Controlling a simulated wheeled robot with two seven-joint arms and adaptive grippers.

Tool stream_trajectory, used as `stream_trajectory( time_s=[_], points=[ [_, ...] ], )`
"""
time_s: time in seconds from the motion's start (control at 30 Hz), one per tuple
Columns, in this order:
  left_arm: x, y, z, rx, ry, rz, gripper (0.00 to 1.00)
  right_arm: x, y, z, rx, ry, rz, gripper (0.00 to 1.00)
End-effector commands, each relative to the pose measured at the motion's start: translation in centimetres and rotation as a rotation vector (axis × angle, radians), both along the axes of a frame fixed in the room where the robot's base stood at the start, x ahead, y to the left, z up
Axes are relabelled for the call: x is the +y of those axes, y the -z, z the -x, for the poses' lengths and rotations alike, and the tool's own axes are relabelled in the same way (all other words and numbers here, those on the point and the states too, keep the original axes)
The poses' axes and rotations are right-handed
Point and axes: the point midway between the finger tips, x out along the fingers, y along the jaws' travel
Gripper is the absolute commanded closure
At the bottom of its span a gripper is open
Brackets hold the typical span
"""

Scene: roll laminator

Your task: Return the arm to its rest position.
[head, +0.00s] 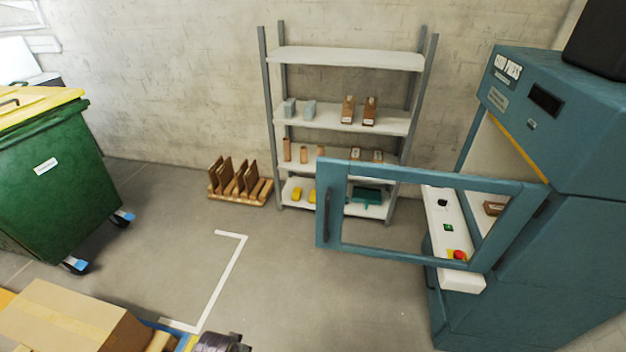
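Neither of my grippers can be made out in the head view, and no arm of mine clearly shows. The blue machine (565,240) stands at the right, with its framed door (430,180) swung open toward the left. A white control panel (446,225) behind the door frame carries a black knob, a green button and a red stop button (457,255). A small brown block (493,208) shows inside the machine.
A grey shelf rack (345,60) with boxes and small items stands against the back wall. A pallet (240,195) with brown boards is beside it. A green bin (50,170) and a cardboard box (70,315) are at left. A dark object (220,343) is cut off at the bottom edge. The middle floor is clear.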

Motion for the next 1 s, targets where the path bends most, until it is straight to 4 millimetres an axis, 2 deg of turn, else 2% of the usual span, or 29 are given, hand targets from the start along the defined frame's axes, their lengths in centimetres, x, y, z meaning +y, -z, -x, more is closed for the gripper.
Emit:
stream_trajectory(
  time_s=[0.03, 0.2, 0.57, 1.0],
  points=[
    [0.0, 1.4, 0.3, 0.008, 0.001, -0.001, 0.75, 0.0, 0.0, 0.0, 0.000, 0.000, 0.000, 0.60],
    [0.2, 5.6, 1.3, 0.023, 0.003, -0.002, 0.75, 0.0, 0.0, 0.0, 0.000, 0.000, 0.000, 0.60],
    [0.6, 13.8, 4.7, 0.052, 0.009, -0.006, 0.75, 0.0, 0.0, 0.0, 0.000, 0.000, 0.000, 0.60],
    [1.5, 22.4, 10.8, 0.088, 0.017, -0.009, 0.75, 0.0, 0.0, 0.0, 0.000, 0.000, 0.000, 0.60]
  ],
)
